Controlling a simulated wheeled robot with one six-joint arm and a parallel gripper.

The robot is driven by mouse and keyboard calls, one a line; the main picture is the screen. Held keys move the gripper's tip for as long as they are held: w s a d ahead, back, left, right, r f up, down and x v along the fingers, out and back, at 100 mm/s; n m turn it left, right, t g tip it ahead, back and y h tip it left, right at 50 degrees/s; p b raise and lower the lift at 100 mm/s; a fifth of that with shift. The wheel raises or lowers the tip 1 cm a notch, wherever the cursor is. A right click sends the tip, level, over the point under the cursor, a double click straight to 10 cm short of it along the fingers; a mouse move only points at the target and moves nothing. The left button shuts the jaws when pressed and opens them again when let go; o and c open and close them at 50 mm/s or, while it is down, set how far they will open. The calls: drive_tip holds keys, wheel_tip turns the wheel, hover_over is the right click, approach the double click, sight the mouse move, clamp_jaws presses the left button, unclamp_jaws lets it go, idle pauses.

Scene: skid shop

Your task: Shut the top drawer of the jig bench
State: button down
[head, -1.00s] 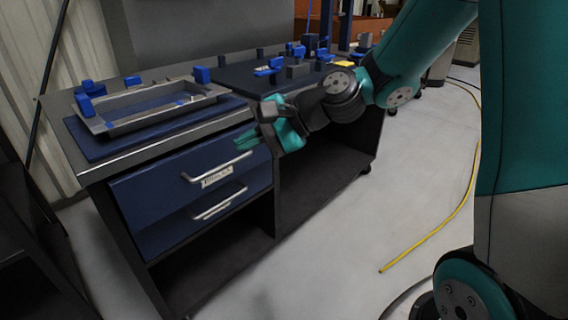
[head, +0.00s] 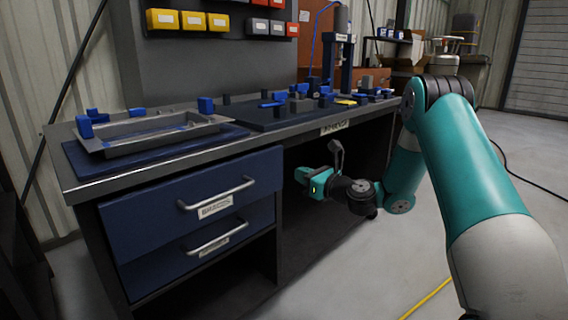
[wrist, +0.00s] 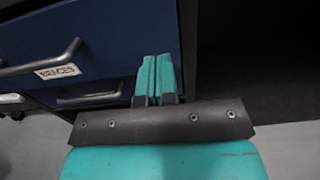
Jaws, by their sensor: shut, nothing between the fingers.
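The jig bench (head: 290,122) has two blue drawers at its left. The top drawer (head: 150,205) has a bar handle (head: 215,194) and a label reading BRACES. Its front stands out a little past the bottom drawer (head: 160,268), so it looks partly open. My gripper (head: 300,175) is just right of the top drawer, in front of the bench's open bay. In the wrist view, its teal fingers (wrist: 155,75) are together and empty, in front of the right edge of the top drawer (wrist: 110,30). I cannot tell whether they touch it.
A metal tray (head: 150,135) with blue clamps lies on a blue mat on the bench top. Several small blocks and fixtures stand farther right. Yellow and red bins (head: 193,20) hang on the back panel.

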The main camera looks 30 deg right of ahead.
sight(278, 165)
drive_tip(key=b+x, duration=0.1)
drive_tip(key=x, duration=0.6)
drive_tip(key=shift+f, duration=0.1)
drive_tip(key=shift+w, duration=0.1)
